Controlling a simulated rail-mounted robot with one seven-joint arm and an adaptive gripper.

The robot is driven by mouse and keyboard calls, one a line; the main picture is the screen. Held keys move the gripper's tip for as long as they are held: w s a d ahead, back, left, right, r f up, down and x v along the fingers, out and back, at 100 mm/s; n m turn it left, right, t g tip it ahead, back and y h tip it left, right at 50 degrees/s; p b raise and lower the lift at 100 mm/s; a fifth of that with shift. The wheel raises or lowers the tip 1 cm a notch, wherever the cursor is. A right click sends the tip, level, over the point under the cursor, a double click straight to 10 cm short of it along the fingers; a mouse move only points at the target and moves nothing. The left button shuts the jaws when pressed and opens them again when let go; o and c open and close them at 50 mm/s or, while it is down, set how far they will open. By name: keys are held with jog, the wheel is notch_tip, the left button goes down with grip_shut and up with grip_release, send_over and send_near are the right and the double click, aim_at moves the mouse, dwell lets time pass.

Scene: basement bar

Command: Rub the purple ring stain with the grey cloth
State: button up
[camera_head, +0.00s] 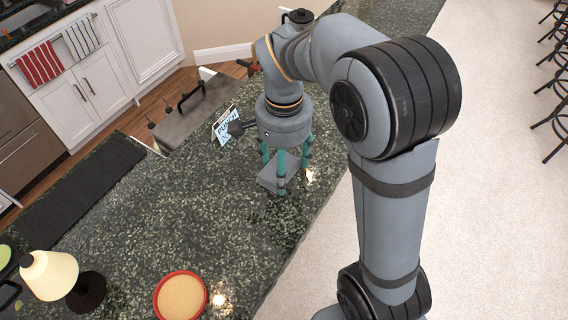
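My gripper (284,172), with teal fingers, points down over the dark green speckled counter (190,225). The grey cloth (268,179) looks like a flat folded pad. It lies low among the fingers at the counter surface, near the counter's right edge. The fingers reach down to the cloth, and one stands in front of it. I cannot tell whether they grip it. The purple ring stain does not show; the cloth, gripper or arm may hide it.
A small punch sign (226,127) stands left of my gripper, near the sink (185,120). A red-rimmed bowl (162,299), a cream-shaded lamp (50,275) and a dark mat (75,200) are on the near and left counter. The counter between bowl and gripper is clear.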

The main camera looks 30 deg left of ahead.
jog(key=r+p, duration=0.1)
jog(key=s+r+p, duration=0.1)
jog(key=r, duration=0.1)
jog(key=shift+a, duration=0.1)
jog(key=shift+w+r+p, duration=0.25)
jog(key=shift+r+p, duration=0.35)
jog(key=shift+r, duration=0.05)
notch_tip(320, 180, up, 2)
jog(key=shift+s+r+p, duration=0.15)
jog(key=shift+p, duration=0.75)
jog(key=shift+r+p, duration=0.65)
jog(key=shift+r, duration=0.1)
